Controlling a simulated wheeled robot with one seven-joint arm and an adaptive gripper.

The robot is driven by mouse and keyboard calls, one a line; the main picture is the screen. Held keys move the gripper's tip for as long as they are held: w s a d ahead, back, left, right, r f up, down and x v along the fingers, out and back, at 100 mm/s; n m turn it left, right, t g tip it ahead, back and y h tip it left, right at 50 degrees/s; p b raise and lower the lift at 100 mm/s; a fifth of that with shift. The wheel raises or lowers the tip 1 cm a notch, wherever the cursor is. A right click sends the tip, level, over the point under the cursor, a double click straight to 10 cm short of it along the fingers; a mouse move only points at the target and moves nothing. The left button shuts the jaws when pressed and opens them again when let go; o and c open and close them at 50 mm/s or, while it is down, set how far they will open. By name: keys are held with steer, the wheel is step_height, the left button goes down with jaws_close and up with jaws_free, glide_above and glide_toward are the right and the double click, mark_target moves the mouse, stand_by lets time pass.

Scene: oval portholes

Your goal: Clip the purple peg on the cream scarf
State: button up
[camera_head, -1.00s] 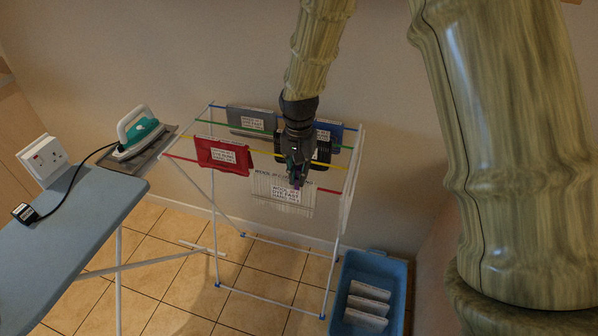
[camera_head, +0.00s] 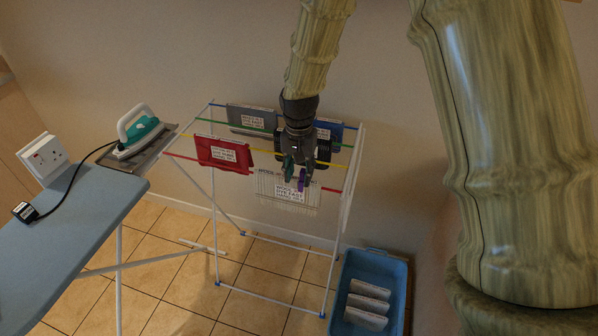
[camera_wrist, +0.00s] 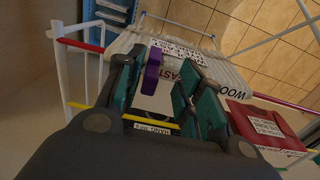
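The cream ribbed scarf (camera_head: 268,187) hangs over the red front line of the drying rack, with a printed label on its front. It also shows in the wrist view (camera_wrist: 226,76). The purple peg (camera_head: 301,181) is upright at the scarf's top edge, in front of the label. In the wrist view the peg (camera_wrist: 152,71) lies against or close beside the left finger, with a clear gap to the right finger. Its jaws are hidden, so their grip on the cloth cannot be seen. My gripper (camera_head: 297,171) is open around the peg, its teal fingers (camera_wrist: 163,68) spread.
A red folded cloth (camera_head: 222,153) hangs left of the scarf. Grey (camera_head: 252,119), black and blue (camera_head: 330,130) cloths hang behind. A blue basket (camera_head: 372,268) stands at lower right. An ironing board (camera_head: 75,220) with an iron (camera_head: 138,130) is at left.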

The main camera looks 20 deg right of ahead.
step_height(320, 180, up, 12)
steer(key=s+f+n, duration=0.1)
steer(key=s+f, duration=0.3)
steer(key=f, duration=0.5)
steer(key=s+f+n, duration=0.1)
steer(key=s+f, duration=0.3)
steer(key=f, duration=0.5)
steer(key=s+f+n, duration=0.1)
steer(key=s+f, duration=0.4)
steer(key=f, duration=0.5)
steer(key=s+d+f+n, duration=0.1)
steer(key=s+f, duration=0.6)
steer(key=s, duration=0.4)
steer(key=s+d+f+n, duration=0.2)
steer(key=s+f, duration=0.5)
steer(key=s, duration=0.5)
steer(key=shift+s+d+f+b, duration=0.15)
steer(key=shift+d+f+b, duration=0.1)
steer(key=shift+b, duration=0.1)
